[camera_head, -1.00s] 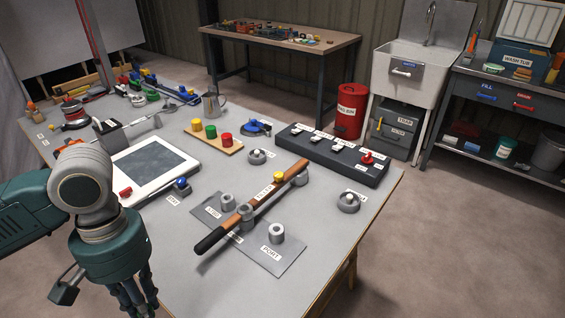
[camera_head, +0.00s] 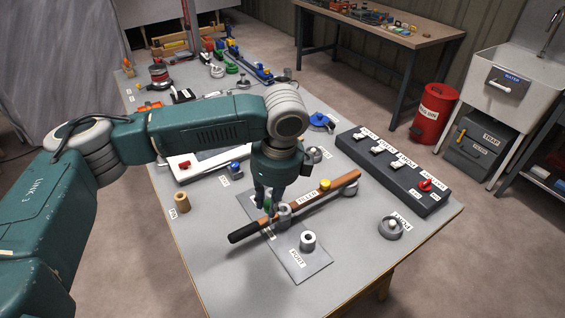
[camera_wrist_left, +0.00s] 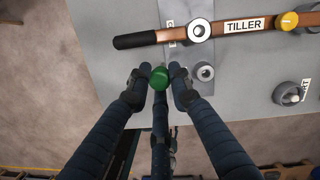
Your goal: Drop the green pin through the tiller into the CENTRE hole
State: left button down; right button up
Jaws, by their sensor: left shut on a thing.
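The green pin (camera_wrist_left: 159,77) is held between the fingers of my left gripper (camera_wrist_left: 160,84), which is shut on it. In the head view the left gripper (camera_head: 266,205) hangs close to the tiller's black handle end; the gap between is hard to judge. The tiller (camera_head: 325,192) is a brown bar with a yellow knob. A grey ring collar (camera_head: 284,213) sits on it, with an open hole in the wrist view (camera_wrist_left: 198,30). The pin shows below and left of this ring there. The PORT socket (camera_head: 308,240) stands beside the tiller. My right gripper is out of view.
A dark switch box (camera_head: 385,172) and a SAMPLE holder (camera_head: 390,228) stand to the right of the tiller. A wooden cylinder (camera_head: 183,203) stands at the left table edge.

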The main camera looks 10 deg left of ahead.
pick_arm(q)
jog(key=w+d+r+m+t+h+p, duration=0.15)
jog(key=w+m+p, duration=0.25)
jog(key=w+m, duration=0.65)
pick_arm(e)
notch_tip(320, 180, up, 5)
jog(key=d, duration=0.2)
pick_arm(q)
jog(key=f+m+b, duration=0.1)
jog(key=b, duration=0.1)
jog(key=s+f+m+b, duration=0.1)
jog(key=b, duration=0.1)
jog(key=s+f+m+b, duration=0.1)
jog(key=f, duration=0.1)
jog(key=shift+s+d+g+b, duration=0.15)
jog(key=shift+g+b, duration=0.1)
jog(key=shift+b, duration=0.15)
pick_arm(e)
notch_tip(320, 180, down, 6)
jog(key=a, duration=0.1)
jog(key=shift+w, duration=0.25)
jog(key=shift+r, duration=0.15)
pick_arm(q)
jog(key=shift+p, duration=0.65)
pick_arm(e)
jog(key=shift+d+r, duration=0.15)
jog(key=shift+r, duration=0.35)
